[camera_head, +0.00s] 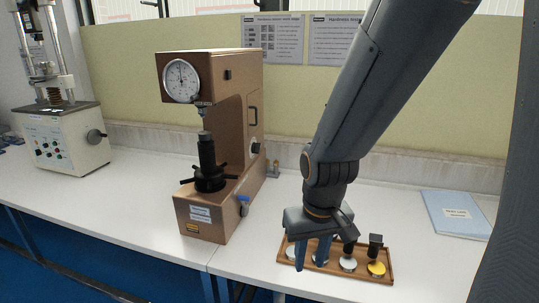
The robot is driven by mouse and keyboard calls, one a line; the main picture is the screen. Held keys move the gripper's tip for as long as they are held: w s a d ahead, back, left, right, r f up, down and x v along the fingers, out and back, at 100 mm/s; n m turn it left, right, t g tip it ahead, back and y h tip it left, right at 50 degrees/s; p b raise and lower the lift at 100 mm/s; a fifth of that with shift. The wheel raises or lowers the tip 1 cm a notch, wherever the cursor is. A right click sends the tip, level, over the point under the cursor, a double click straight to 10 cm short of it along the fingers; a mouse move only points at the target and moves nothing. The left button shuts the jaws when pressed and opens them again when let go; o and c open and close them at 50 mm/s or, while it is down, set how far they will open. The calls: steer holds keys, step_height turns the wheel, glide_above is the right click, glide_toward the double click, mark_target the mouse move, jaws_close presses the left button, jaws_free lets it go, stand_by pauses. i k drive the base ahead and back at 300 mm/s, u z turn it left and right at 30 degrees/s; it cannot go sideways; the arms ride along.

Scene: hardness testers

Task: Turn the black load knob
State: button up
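The brown hardness tester (228,130) stands on the bench left of centre, with a round dial at its top. A small dark round knob (256,147) is on its right side, and a small black piece (228,74) sits higher on the same side. I cannot tell which of these is the load knob. My gripper (311,256) points down over the wooden tray (345,273) at the right, apart from the tester. Its two blue-grey fingers are spread with a gap between them, and I see nothing held. The gripper hides part of the tray.
The tray holds several round pieces with black handles. A black spoked handwheel (210,180) is under the tester's spindle. A second, white tester (62,140) with a black side knob stands far left. A blue booklet (457,214) lies right. Bench between the testers is clear.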

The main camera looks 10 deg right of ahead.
mark_target(255, 147)
steer(key=z, duration=0.85)
steer(key=i, duration=0.55)
steer(key=u, duration=0.65)
